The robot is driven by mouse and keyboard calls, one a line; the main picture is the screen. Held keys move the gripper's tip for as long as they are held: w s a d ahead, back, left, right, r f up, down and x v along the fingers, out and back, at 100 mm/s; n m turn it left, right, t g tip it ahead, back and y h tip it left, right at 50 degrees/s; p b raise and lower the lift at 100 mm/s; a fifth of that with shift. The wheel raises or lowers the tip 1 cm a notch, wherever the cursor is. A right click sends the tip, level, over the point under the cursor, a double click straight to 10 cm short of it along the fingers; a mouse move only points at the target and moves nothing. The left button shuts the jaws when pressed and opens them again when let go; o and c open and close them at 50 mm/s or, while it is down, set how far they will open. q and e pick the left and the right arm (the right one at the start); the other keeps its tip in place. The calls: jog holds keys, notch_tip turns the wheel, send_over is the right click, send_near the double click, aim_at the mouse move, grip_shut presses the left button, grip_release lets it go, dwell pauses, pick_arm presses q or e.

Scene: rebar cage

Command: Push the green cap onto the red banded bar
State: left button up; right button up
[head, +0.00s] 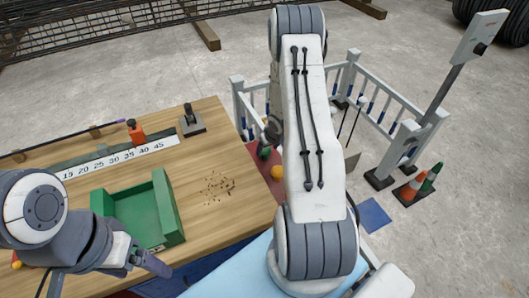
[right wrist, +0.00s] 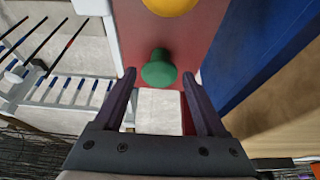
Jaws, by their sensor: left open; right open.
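The green cap (right wrist: 159,70) is mushroom-shaped and sits on a red surface (right wrist: 146,22). In the right wrist view it shows between the spread fingers of my right gripper (right wrist: 159,78), which is open and empty; I cannot tell whether they touch it. The cap (head: 265,152) also shows in the head view, just left of my right arm. A thin dark bar (right wrist: 66,47) at the upper left of the wrist view has a reddish stretch; I cannot tell for sure that it is the red banded bar. My left gripper (head: 148,263) is open near the green tray.
A yellow cap (head: 277,172) lies close to the green one. A white railing (head: 386,92) with blue-banded posts and traffic cones (head: 413,188) stand beyond my right arm.

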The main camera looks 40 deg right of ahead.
aim_at(266, 150)
jog(key=x, duration=0.5)
jog(key=shift+r, duration=0.1)
jog(key=c, duration=0.9)
jog(key=shift+c, duration=0.2)
